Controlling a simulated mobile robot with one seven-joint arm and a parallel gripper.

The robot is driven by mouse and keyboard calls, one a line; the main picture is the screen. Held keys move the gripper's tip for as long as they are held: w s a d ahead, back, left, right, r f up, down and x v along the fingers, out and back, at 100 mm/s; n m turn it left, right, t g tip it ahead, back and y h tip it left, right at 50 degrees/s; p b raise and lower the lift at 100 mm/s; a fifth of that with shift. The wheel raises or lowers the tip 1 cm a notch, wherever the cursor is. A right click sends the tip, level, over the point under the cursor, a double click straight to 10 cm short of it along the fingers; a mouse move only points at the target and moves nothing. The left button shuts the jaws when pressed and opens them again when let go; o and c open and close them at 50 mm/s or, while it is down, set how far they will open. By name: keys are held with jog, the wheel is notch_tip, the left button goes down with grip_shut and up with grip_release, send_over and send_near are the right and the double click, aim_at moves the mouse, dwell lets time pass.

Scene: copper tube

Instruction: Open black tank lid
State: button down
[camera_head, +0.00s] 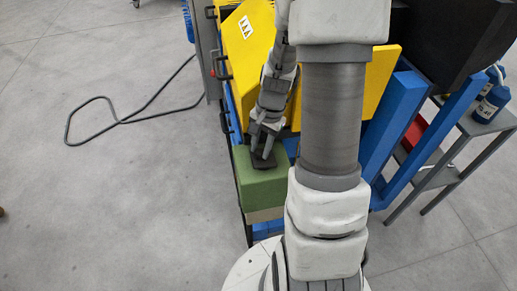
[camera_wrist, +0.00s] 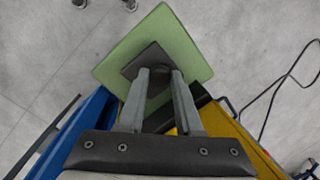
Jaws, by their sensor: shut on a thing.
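The black tank lid (camera_head: 264,164) is a small dark square on top of the green tank (camera_head: 262,188). In the wrist view the lid (camera_wrist: 149,55) shows as a dark plate with a round dark knob between my fingers, over the pale green tank top (camera_wrist: 182,38). My gripper (camera_head: 264,150) points down at the lid, and its two fingers (camera_wrist: 160,72) are shut on the lid's knob. The fingers hide part of the lid. I cannot tell whether the lid is seated or slightly raised.
A yellow panelled machine (camera_head: 248,50) with a blue frame (camera_head: 392,120) stands right behind the tank. A grey side table (camera_head: 470,130) with blue bottles (camera_head: 490,105) is at the right. A black cable (camera_head: 120,122) lies on the open grey floor at the left.

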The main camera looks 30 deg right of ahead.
aim_at(273, 157)
jog(key=shift+s+d+r+y, duration=0.15)
jog(key=shift+d+y, duration=0.15)
jog(key=shift+y, duration=0.2)
jog(key=c, duration=0.6)
grip_release()
jog(key=shift+r, duration=0.1)
jog(key=p+v, duration=0.1)
jog(key=v, duration=1.1)
jog(key=shift+s, duration=0.2)
